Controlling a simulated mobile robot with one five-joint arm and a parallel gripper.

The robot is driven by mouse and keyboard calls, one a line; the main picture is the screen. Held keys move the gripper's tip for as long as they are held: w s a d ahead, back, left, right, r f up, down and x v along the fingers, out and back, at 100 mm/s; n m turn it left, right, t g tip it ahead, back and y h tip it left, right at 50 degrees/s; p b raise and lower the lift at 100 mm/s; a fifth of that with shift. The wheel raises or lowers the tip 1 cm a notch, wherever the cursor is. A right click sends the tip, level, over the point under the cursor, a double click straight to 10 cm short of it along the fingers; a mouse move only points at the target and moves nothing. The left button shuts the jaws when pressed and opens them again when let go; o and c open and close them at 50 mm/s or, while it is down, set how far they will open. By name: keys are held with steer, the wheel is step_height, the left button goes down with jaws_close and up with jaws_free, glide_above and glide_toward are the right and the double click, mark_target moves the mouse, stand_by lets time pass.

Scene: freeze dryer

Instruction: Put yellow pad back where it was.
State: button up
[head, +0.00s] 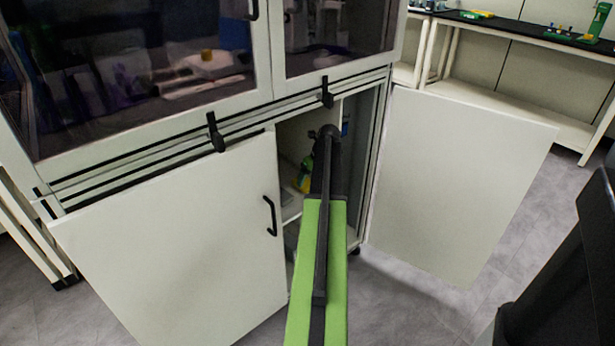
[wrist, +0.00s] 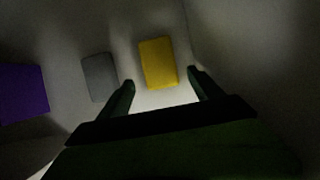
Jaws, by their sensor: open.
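The yellow pad (wrist: 158,62) is a small rectangular block in the wrist view, lying on a pale surface inside the cabinet. My gripper (wrist: 161,80) is open, with one dark green finger on each side of the pad's near end. I see no finger touching the pad. In the head view my green arm reaches into the cabinet opening, and my gripper's fingertips are hidden there. I cannot make out the yellow pad itself in the head view.
A grey pad (wrist: 99,77) and a purple pad (wrist: 22,93) lie to the left of the yellow one. A pale wall stands close on the right. The left cabinet door (head: 180,240) and the open right door (head: 455,180) flank the opening.

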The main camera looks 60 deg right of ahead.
steer(key=p+v, duration=0.6)
steer(key=v, duration=0.2)
